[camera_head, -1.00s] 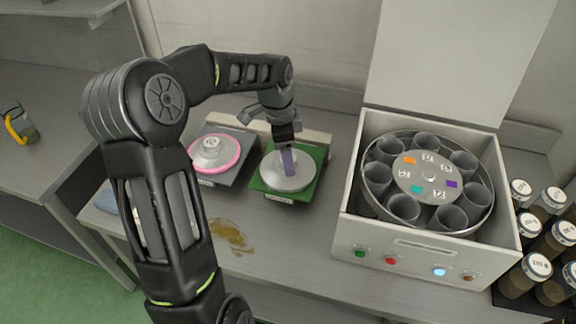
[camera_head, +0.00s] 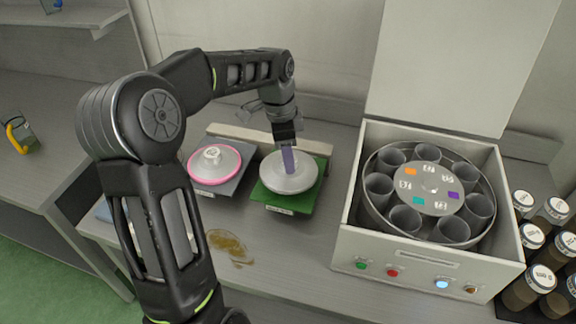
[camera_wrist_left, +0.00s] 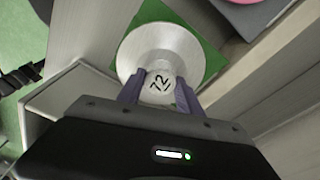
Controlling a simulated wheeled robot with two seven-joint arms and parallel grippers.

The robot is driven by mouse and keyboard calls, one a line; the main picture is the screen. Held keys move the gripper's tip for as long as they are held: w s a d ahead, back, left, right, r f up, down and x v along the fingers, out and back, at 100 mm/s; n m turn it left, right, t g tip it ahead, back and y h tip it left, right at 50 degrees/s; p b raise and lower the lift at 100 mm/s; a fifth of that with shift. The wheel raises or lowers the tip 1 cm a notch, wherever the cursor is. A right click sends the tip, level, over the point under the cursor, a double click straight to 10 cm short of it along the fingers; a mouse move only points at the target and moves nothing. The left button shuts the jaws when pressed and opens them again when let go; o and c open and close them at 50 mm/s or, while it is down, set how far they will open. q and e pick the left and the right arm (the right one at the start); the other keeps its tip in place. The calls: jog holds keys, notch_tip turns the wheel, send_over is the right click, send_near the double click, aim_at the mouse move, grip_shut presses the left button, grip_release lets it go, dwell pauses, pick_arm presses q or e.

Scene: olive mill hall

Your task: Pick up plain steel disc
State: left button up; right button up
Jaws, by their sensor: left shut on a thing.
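The plain steel disc (camera_head: 300,181) is a round silver plate with a raised knob in its middle. It is over the green square pad (camera_head: 314,198) and looks raised a little above it. My left gripper (camera_head: 289,160) is over the disc's centre, pointing down. In the left wrist view the purple fingers of the left gripper (camera_wrist_left: 158,90) are shut on the knob, which bears dark markings, and the disc (camera_wrist_left: 150,42) shows beyond them. My right gripper is not in view.
A pink-rimmed disc (camera_head: 227,172) sits on a grey pad (camera_head: 236,183) just left. An open white centrifuge (camera_head: 345,240) with several grey tubes stands right. Labelled jars (camera_head: 528,288) stand far right. A brown spill (camera_head: 226,243) lies on the bench in front.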

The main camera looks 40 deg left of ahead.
pick_arm(q)
notch_tip(320, 180, up, 6)
jog(key=shift+r, duration=0.25)
dwell(0.5)
jog(key=shift+r+p, duration=1.25)
jog(key=shift+r, duration=0.25)
jog(key=shift+d, duration=0.1)
